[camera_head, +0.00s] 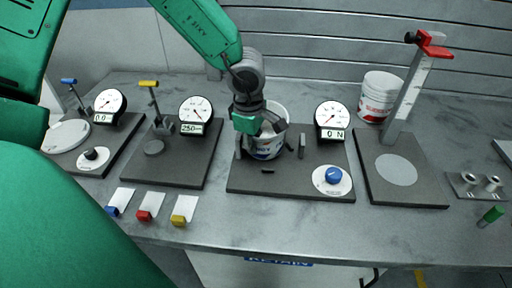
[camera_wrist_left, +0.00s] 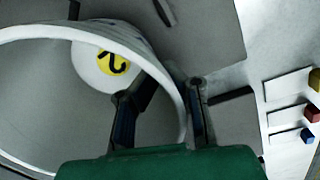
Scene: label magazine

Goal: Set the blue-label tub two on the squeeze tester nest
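The white tub with blue print (camera_head: 268,150) is upright at the squeeze tester (camera_head: 245,182), beside its small dark upright jaws (camera_head: 302,144). It appears to stand on the nest, but the gripper and tub hide the contact. The wrist view looks into the tub (camera_wrist_left: 55,32), where a yellow disc marked 2 (camera_wrist_left: 113,63) shows. My left gripper (camera_head: 250,148) is at the tub's near-left rim. In the wrist view its fingers (camera_wrist_left: 162,112) straddle the wall, one inside and one outside, with a gap between them. My right gripper is out of view.
The tester's dial (camera_head: 332,116) reads 0 N, and a blue knob (camera_head: 333,176) sits at its front right. Another white tub with red print (camera_head: 376,104) stands behind, near a tall red-topped post (camera_head: 408,95). Other gauge stations stand left; coloured tabbed cards (camera_head: 152,205) lie in front.

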